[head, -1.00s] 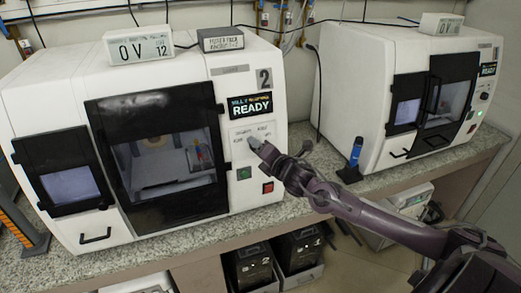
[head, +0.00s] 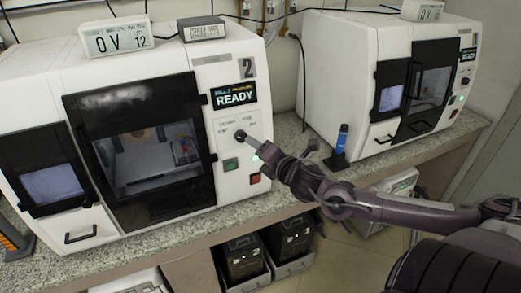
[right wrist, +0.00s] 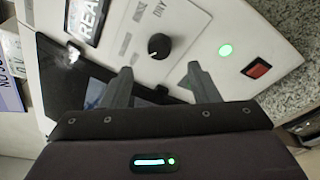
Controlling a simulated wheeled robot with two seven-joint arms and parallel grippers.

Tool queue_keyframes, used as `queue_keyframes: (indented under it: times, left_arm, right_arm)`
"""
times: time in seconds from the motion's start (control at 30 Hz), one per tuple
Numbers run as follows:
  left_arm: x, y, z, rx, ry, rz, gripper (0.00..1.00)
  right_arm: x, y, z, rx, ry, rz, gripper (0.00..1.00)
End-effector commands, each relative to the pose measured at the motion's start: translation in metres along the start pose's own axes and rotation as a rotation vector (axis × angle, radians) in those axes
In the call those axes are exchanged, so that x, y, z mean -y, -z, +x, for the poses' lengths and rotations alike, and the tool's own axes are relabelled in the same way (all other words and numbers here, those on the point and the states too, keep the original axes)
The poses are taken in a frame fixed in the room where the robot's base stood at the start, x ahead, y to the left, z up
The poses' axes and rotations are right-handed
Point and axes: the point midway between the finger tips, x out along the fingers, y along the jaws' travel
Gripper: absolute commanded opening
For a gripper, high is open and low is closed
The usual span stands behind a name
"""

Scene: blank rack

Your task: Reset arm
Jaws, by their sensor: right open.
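My right gripper (head: 257,148) is in front of the control panel of the white machine marked 2 (head: 222,75). In the right wrist view its two fingers (right wrist: 159,70) are apart with nothing between them. The black round knob (head: 240,135) is on that panel; in the wrist view the knob (right wrist: 159,46) shows beyond the fingertips, apparently clear of them. Below it are a green button (head: 231,164) and a red switch (head: 255,178). The display (head: 234,95) reads READY. My left gripper is not in view.
A second white machine (head: 345,70) stands at the right on the same speckled counter (head: 290,135). A blue bottle-like item (head: 342,138) stands between the machines. Dark boxes (head: 243,262) sit below the counter. A meter box (head: 117,38) rests on the left machine.

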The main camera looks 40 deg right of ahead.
Motion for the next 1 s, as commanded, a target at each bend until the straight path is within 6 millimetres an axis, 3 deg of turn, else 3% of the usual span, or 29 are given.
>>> queue_keyframes:
  times: [0.7, 0.77, 0.87, 1.0]
  left_arm:
    - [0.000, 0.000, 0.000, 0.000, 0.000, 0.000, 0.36]
    - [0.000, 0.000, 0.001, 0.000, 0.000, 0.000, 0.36]
    - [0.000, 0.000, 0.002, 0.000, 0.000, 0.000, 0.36]
    - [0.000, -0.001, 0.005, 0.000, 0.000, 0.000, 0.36]
  right_arm:
    - [0.006, -0.001, -0.001, 0.005, 0.010, 0.011, 0.55]
    - [0.021, -0.004, 0.001, 0.016, 0.033, 0.038, 0.55]
    - [0.069, -0.011, 0.006, 0.052, 0.108, 0.128, 0.55]
    - [0.172, -0.009, 0.003, 0.121, 0.263, 0.327, 0.55]
